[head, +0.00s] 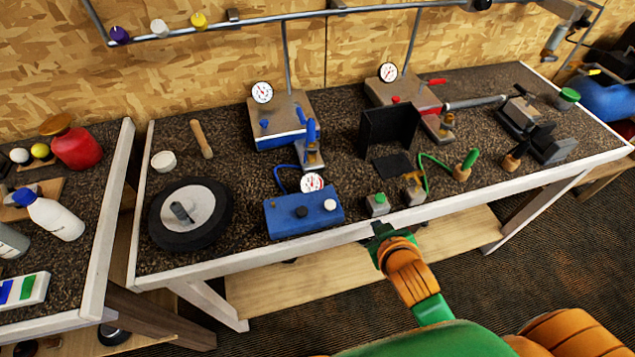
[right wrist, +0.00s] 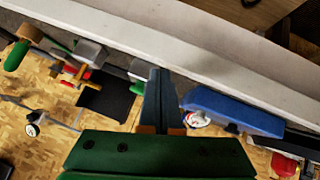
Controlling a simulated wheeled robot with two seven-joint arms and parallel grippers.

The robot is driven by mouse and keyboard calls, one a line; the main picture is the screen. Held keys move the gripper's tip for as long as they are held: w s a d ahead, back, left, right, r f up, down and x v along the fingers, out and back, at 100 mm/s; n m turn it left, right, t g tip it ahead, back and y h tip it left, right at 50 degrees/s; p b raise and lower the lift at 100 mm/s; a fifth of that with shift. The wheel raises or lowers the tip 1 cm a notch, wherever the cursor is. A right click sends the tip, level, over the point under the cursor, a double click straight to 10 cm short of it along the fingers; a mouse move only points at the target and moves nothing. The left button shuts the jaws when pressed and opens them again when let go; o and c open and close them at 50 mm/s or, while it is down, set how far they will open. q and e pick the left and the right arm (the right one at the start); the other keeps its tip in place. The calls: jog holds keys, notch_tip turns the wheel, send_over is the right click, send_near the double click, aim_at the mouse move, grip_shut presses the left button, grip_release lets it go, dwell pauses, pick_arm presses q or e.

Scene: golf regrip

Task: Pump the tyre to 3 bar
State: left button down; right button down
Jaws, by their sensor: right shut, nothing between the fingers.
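A black tyre (head: 160,232) with a pale hub lies flat at the left of the bench; a small dark grey piece (head: 181,211) sits on its hub. A blue box (head: 290,222) with a round white gauge (head: 312,182), a dark knob (head: 301,212) and a white knob (head: 330,204) stands right of the tyre; the needle reading is too small to tell. The box also shows in the right wrist view (right wrist: 240,112). My right gripper (head: 380,231) is shut and empty at the bench's front edge, just below a green-button box (head: 377,204). My left gripper is not in view.
Two gauge stands, one blue (head: 280,138) and one red (head: 400,92), stand behind. A black upright panel (head: 388,131) and a green-handled tool (head: 465,166) are to the right. A side bench (head: 110,190) with bottles stands left.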

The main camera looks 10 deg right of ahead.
jog(key=shift+t, duration=0.9)
jog(key=w+r, duration=0.3)
jog(key=shift+w+d+r, duration=0.1)
jog(key=shift+w+d, duration=0.2)
jog(key=w+a+r+n+t+y, duration=0.25)
jog(key=r+t, duration=0.25)
jog(key=r, duration=0.5)
jog(key=w+a+r+n+t+y, duration=0.15)
jog(key=r+n+t, duration=0.25)
jog(key=r, duration=0.5)
jog(key=s+a+r+n+g+y, duration=0.25)
jog(key=a+n+g+y, duration=0.25)
jog(key=a+n+y, duration=0.5)
jog(key=s+a+r+n+g+y, duration=0.25)
jog(key=a+n+g+y, duration=0.3)
jog(key=n, duration=0.75)
jog(key=w+d+f+n+g+h, duration=0.2)
jog(key=w+d+f+n+h, duration=0.1)
jog(key=d+f+h, duration=0.7)
notch_tip(320, 180, down, 2)
jog(key=shift+w+d+f+h, duration=0.25)
jog(key=shift+w+d+h, duration=0.15)
jog(key=shift+h, duration=0.45)
jog(key=shift+g, duration=0.25)
